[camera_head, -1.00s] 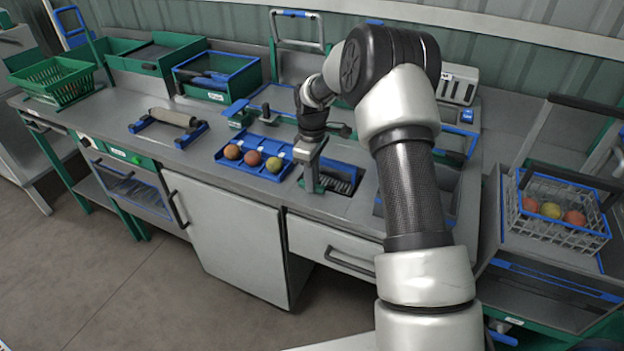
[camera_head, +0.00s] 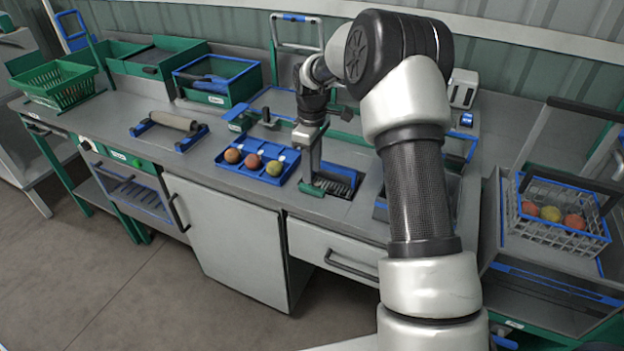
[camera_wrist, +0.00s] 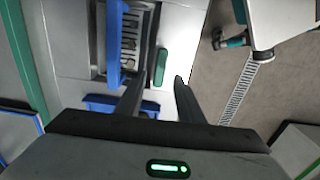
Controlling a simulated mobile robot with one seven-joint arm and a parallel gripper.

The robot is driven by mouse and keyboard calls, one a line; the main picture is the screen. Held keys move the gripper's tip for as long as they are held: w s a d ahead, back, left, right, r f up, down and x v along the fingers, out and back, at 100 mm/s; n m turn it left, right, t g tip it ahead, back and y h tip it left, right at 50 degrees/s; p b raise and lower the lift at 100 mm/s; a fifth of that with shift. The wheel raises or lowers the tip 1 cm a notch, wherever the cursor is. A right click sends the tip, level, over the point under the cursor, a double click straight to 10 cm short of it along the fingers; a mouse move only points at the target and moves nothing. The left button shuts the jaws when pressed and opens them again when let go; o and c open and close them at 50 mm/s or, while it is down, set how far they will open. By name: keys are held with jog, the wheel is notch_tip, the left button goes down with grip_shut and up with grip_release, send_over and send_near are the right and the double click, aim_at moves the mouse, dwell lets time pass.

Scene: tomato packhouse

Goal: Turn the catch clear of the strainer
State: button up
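The strainer (camera_head: 340,178) is a blue-framed dark grille set in the worktop; in the wrist view its slots and blue edge (camera_wrist: 114,45) show at upper middle. The green catch (camera_head: 311,190) is a small rounded bar lying along the strainer's front side. In the wrist view the catch (camera_wrist: 162,67) lies beside the strainer, parallel to its edge, with a dark strip between them. My gripper (camera_head: 312,168) points down above the catch. In the wrist view my gripper (camera_wrist: 160,84) has its two dark fingers apart, with nothing held; the catch shows beyond the gap.
A blue tray (camera_head: 283,178) with three round fruits sits left of the strainer. A roller on a blue stand (camera_head: 171,126) and green crates (camera_head: 58,84) are farther left. A wire basket with fruit (camera_head: 540,230) stands at right. A drawer (camera_head: 335,250) lies below the worktop front.

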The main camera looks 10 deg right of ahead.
notch_tip(320, 180, up, 12)
jog(key=shift+f+p, duration=0.15)
jog(key=shift+p, duration=0.25)
notch_tip(320, 180, up, 8)
jog(key=m+t+p, duration=0.1)
jog(key=p, duration=0.1)
send_over(312, 188)
jog(key=s, duration=0.4)
jog(key=s+r+m+t+p, duration=0.2)
jog(key=s+r+m, duration=0.2)
jog(key=s+r, duration=0.6)
jog(key=s+m+t+p, duration=0.2)
jog(key=s+m, duration=0.4)
jog(key=s, duration=1.4)
jog(key=shift+a+t+p, duration=0.15)
jog(key=shift+t+p, duration=0.15)
jog(key=shift+p, duration=0.25)
